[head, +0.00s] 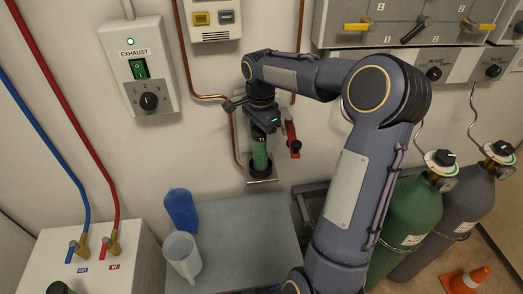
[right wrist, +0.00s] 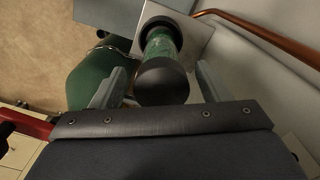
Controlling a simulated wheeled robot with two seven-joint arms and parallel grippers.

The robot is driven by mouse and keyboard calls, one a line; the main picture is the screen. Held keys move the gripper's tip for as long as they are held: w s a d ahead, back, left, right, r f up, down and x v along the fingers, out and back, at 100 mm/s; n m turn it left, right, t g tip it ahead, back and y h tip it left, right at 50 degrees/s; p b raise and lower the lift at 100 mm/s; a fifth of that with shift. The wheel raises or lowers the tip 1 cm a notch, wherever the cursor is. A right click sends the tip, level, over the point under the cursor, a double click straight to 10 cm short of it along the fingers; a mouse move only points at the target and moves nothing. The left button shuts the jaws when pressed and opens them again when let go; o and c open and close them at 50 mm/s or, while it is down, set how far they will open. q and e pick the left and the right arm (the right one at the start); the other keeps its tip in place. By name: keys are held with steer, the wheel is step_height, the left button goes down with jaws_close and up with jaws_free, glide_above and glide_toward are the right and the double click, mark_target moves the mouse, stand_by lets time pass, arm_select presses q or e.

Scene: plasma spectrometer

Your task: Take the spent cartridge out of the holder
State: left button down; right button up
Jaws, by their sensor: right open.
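The spent cartridge (head: 260,154) is a green cylinder standing upright in the holder (head: 262,176), a wall bracket with a dark ring. The right wrist view shows the cartridge's dark round end (right wrist: 162,82) and green body, with its far end in the dark ring of the holder plate (right wrist: 196,38). My right gripper (head: 263,125) is above the cartridge, pointing down. Its open fingers stand on either side of the cartridge's dark end, with visible gaps. The head view hides most of the cartridge's top behind the gripper. My left gripper is not in view.
A red-handled valve (head: 291,139) on a copper pipe is close right of the gripper. Below stands a grey cabinet (head: 245,235) with a white jug (head: 182,256) and a blue bottle (head: 181,210) at its left. Gas cylinders (head: 412,212) stand at right.

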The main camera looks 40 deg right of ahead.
steer(key=shift+f, duration=0.1)
steer(key=shift+c, duration=0.3)
jaws_close()
